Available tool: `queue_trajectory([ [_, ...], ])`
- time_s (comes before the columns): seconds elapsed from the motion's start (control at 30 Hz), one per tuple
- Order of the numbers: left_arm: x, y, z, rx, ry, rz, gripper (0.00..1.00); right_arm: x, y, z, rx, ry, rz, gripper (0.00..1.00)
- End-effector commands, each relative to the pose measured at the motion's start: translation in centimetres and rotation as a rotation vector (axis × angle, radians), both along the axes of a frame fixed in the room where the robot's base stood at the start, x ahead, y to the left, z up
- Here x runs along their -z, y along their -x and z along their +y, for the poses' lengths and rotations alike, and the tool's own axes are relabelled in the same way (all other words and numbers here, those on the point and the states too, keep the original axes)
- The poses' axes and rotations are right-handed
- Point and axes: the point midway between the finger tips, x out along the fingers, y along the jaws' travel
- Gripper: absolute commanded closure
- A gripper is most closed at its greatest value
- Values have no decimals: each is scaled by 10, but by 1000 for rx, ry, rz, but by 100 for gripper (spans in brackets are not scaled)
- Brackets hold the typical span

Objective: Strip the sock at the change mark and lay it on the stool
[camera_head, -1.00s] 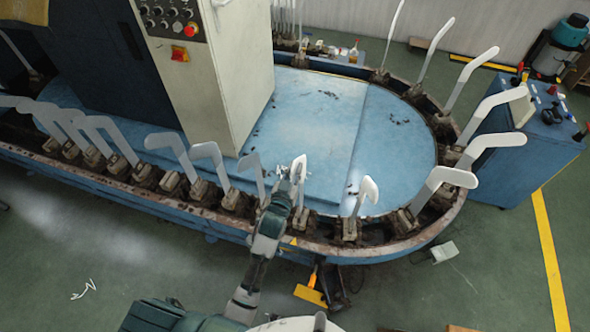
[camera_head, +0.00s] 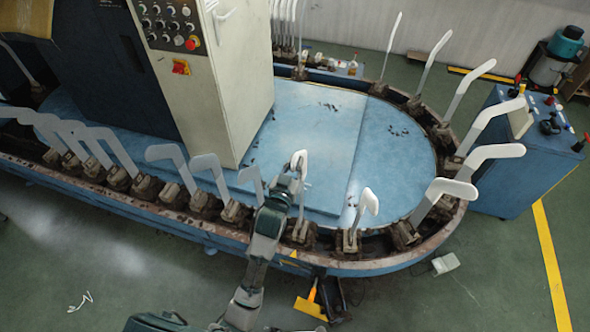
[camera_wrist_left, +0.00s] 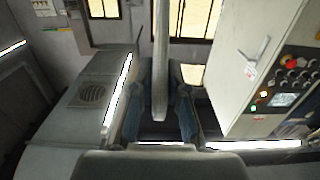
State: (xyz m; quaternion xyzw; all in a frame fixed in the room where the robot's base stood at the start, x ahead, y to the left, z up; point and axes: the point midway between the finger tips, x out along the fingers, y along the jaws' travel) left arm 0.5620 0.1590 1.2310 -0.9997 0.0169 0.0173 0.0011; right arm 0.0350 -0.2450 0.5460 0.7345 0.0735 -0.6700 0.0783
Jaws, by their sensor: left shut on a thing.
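My left gripper (camera_head: 289,184) is at the near side of the oval rail, shut on a pale upright piece (camera_head: 299,160) that I take to be the sock. Its bent top stands above the gripper; I cannot tell where sock ends and form begins. In the left wrist view the pale upright strip (camera_wrist_left: 161,60) stands between my two dark fingers (camera_wrist_left: 159,112) and runs out at the top. A small yellow triangle mark (camera_head: 293,254) is on the rail's near side, below the gripper. I cannot make out the stool. My right gripper is out of view.
Several white bent forms ring the rail; the closest on the right is one form (camera_head: 367,203). A cream control cabinet (camera_head: 225,90) stands behind. A blue cabinet (camera_head: 500,185) is at the right. A yellow-bladed tool (camera_head: 311,307) lies below the rail. The green floor in front is mostly clear.

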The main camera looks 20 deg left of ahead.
Motion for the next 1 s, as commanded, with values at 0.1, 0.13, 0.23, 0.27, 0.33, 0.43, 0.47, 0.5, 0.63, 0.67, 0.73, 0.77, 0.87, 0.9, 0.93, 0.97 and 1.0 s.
queue_trajectory([
  [0.1, -14, 0, 0, 0, 0, -4, 100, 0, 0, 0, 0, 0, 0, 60],
  [0.13, -16, 0, 0, 0, 0, -3, 100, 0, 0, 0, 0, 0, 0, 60],
  [0.23, -26, -1, -1, 0, 1, -3, 100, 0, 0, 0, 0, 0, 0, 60],
  [0.27, -30, -1, -1, 0, 1, -4, 100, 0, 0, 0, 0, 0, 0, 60],
  [0.33, -36, -1, -1, 0, 1, -3, 100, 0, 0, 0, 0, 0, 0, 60],
  [0.43, -46, -1, -1, 0, 1, -3, 100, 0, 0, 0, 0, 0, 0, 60],
  [0.47, -48, -1, -1, 0, 0, -3, 100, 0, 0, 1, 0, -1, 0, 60],
  [0.5, -51, -2, -1, 0, 0, -2, 100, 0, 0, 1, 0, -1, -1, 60],
  [0.63, -60, -2, -1, 0, 0, -2, 100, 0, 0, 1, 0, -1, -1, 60],
  [0.67, -61, -2, -1, 0, 0, -2, 100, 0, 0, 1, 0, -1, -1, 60],
  [0.73, -64, -2, -1, 0, 0, -1, 100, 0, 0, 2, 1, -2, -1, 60],
  [0.77, -65, -2, -1, 0, 0, -2, 100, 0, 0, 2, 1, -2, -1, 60],
  [0.87, -66, -2, -1, 0, 0, -1, 100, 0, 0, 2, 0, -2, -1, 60],
  [0.9, -66, -2, -1, 0, 0, -1, 100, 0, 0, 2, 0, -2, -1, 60],
  [0.93, -66, -2, -1, 0, 0, -1, 100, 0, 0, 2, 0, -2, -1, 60],
  [0.97, -66, -2, -1, 0, 0, -1, 100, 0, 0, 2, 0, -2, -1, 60],
  [1.0, -66, -2, -1, 0, 0, -1, 100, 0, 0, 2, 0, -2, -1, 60],
])
